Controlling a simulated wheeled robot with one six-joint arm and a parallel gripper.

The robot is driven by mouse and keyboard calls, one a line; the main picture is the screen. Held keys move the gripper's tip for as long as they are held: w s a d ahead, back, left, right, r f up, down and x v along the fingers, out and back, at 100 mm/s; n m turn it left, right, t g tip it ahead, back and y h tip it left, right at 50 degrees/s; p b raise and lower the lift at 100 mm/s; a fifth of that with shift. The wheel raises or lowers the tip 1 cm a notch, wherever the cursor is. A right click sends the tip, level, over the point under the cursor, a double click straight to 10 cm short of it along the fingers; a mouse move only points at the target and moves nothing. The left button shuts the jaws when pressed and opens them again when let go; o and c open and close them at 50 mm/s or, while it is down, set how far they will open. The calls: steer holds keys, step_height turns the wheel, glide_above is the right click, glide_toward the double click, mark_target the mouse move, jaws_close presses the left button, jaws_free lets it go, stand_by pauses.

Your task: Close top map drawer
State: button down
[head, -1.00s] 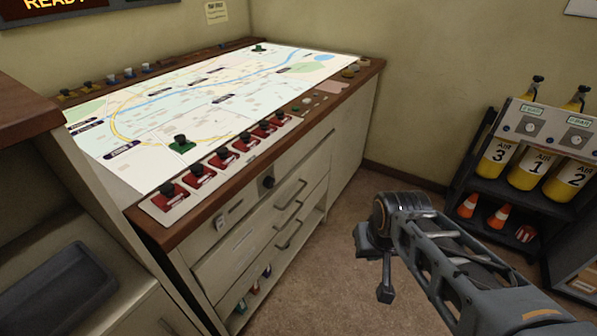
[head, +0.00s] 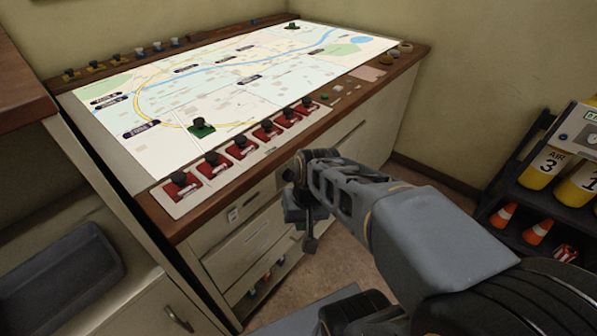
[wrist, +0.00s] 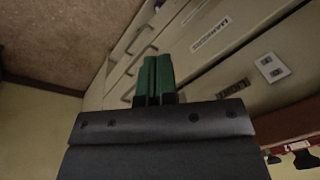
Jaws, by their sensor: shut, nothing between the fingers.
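The map console (head: 160,215) has a pale cabinet front with stacked drawers under its lit map top. The top map drawer (head: 240,245) is the upper drawer front, below the switch panel; my arm hides its right part in the head view. In the wrist view a labelled drawer front (wrist: 190,54) lies just beyond the fingers. I cannot tell how far the drawer stands out. My gripper (head: 310,243) is in front of the drawers, pointing down in the head view. Its green fingers (wrist: 155,62) are shut with nothing between them. Contact with the drawer is not clear.
Red switches (head: 241,147) line the console's front edge. A rack with yellow air cylinders (head: 540,170) and cones stands at right. A grey tray (head: 60,270) is at lower left. Some floor is free.

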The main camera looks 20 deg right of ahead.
steer(key=w+d+f+m+t+y, duration=0.1)
steer(key=w+d+f+m+y, duration=0.35)
steer(key=m+y, duration=0.65)
steer(key=w+d+f+m+t+h, duration=0.2)
steer(key=d+f+m+t, duration=0.1)
steer(key=d+m+t, duration=0.5)
steer(key=w+d+f+m+t+h, duration=0.25)
steer(key=d+m+t, duration=0.35)
steer(key=d+m, duration=0.3)
steer(key=b+x, duration=0.2)
steer(key=x, duration=1)
steer(key=shift+w+a, duration=0.2)
steer(key=shift+w, duration=0.15)
